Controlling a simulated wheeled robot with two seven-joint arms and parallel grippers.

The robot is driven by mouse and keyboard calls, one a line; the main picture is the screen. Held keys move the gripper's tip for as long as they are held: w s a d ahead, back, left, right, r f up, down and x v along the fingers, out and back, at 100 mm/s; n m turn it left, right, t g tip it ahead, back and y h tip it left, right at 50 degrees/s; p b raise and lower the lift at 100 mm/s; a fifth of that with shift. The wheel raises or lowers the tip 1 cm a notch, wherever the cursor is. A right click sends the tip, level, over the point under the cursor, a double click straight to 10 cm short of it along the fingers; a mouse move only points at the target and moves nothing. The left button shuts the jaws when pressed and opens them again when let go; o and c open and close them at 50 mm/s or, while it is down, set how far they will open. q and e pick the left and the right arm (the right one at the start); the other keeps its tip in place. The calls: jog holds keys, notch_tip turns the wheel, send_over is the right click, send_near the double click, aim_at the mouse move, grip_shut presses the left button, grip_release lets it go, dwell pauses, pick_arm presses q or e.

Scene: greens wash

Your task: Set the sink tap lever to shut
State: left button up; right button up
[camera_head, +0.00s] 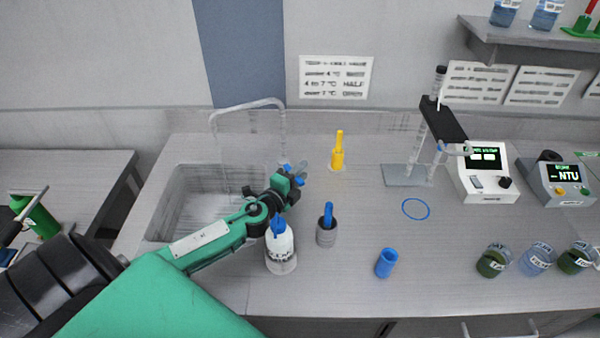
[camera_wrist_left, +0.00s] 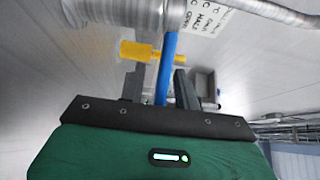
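The sink tap is a pale grey arched pipe (camera_head: 248,104) over the sink basin (camera_head: 190,205); part of its thick pipe crosses the top of the left wrist view (camera_wrist_left: 125,12). A blue bar, seemingly the tap lever (camera_wrist_left: 167,66), runs down from that pipe between the fingers of my left gripper (camera_wrist_left: 160,88). The fingers look open, one on each side of the bar; I cannot tell whether either touches it. In the head view my left gripper (camera_head: 297,176) is at the right side of the tap, hiding much of the lever and tap base. My right gripper is not in view.
A white bottle with a blue top (camera_head: 281,248) stands close beside my left forearm. A grey holder (camera_head: 326,234), blue cup (camera_head: 386,263) and yellow object (camera_head: 338,155) stand to the right. The counter around the blue ring (camera_head: 416,209) is clear.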

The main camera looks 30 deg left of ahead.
pick_arm(q)
grip_shut()
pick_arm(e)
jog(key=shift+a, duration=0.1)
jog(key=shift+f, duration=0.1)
pick_arm(q)
jog(key=shift+s+f+m+h+b, duration=0.3)
jog(key=shift+m+h+b, duration=0.2)
jog(key=shift+h+b, duration=0.4)
jog(key=m+h+b, duration=0.1)
jog(key=h+b, duration=0.1)
jog(key=s+m+g+h+b, duration=0.1)
jog(key=h, duration=0.1)
jog(key=s+a+m+g+h+b, duration=0.1)
jog(key=m+b, duration=0.1)
jog(key=shift+h+b, duration=0.3)
jog(key=shift+h, duration=0.1)
jog(key=shift+s+a+r+m+g+h+b, duration=0.1)
jog(key=shift+s+a+m+g+h+b, duration=0.25)
jog(key=shift+m+h+b, duration=0.3)
jog(key=shift+s+r+m+g+h+b, duration=0.15)
jog(key=shift+m+g+h+b, duration=0.25)
jog(key=shift+h, duration=0.25)
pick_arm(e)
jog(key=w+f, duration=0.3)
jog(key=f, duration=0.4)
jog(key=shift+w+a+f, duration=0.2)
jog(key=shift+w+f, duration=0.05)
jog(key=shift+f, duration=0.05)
